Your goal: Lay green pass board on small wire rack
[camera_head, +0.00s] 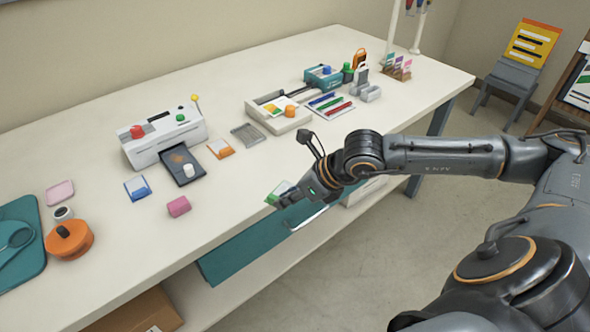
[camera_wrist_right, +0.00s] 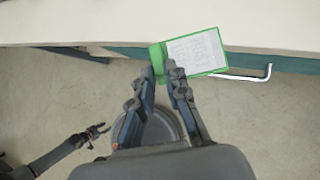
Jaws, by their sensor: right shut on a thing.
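The green pass board (camera_wrist_right: 195,52), with a white printed face, is held in my right gripper (camera_wrist_right: 166,70); the fingers are shut on its end. In the head view my right gripper (camera_head: 286,194) is at the front edge of the table, and only a small green part of the board (camera_head: 272,198) shows there. The small wire rack (camera_head: 249,134) is a grey wire piece lying on the table, behind and left of the right gripper and apart from it. My left gripper (camera_wrist_right: 97,131) shows small in the right wrist view, with its fingers apart and empty; it is outside the head view.
A white laminator (camera_head: 165,141) with a dark tray stands left of the rack; an orange-edged card (camera_head: 220,149) lies between them. A white box (camera_head: 278,115) with cards is right of the rack. A pink block (camera_head: 179,206) lies nearer the front. The tabletop between gripper and rack is clear.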

